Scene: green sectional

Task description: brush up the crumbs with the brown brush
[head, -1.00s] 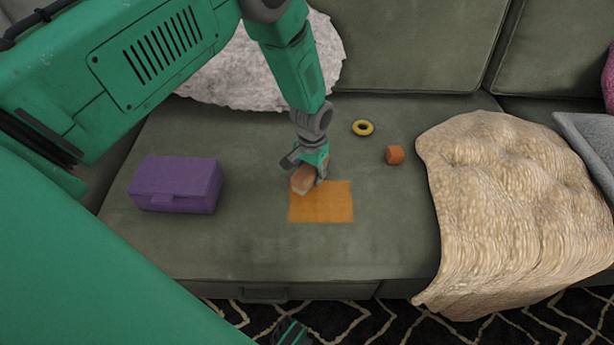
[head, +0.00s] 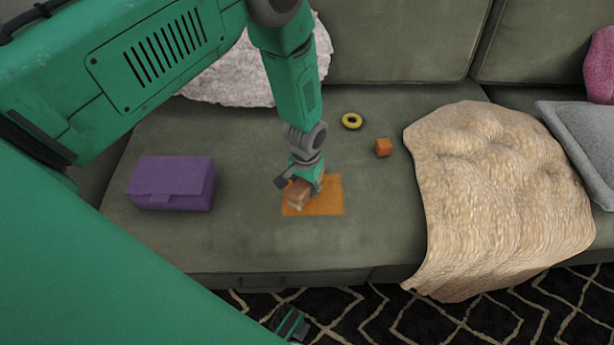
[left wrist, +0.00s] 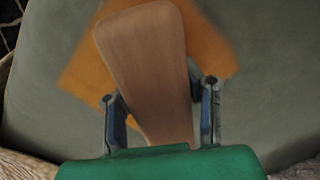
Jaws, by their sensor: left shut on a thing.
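The brown brush (head: 298,194) is in my left gripper (head: 299,181), over the left part of an orange patch (head: 328,198) on the sofa seat. In the left wrist view the brush's wooden back (left wrist: 146,62) lies between the two fingers of my left gripper (left wrist: 160,100), with the orange patch (left wrist: 210,48) behind it. The gripper is shut on the brush. I cannot tell whether the bristles touch the patch. I cannot make out single crumbs. Part of my right gripper (head: 290,325) seems to show at the bottom edge of the head view; its jaws are unclear.
A purple box (head: 172,184) sits on the seat to the left. A yellow ring (head: 351,121) and an orange cube (head: 383,147) lie behind and right of the patch. A beige blanket (head: 490,190) covers the right seat. A white fluffy cushion (head: 235,75) is at the back.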

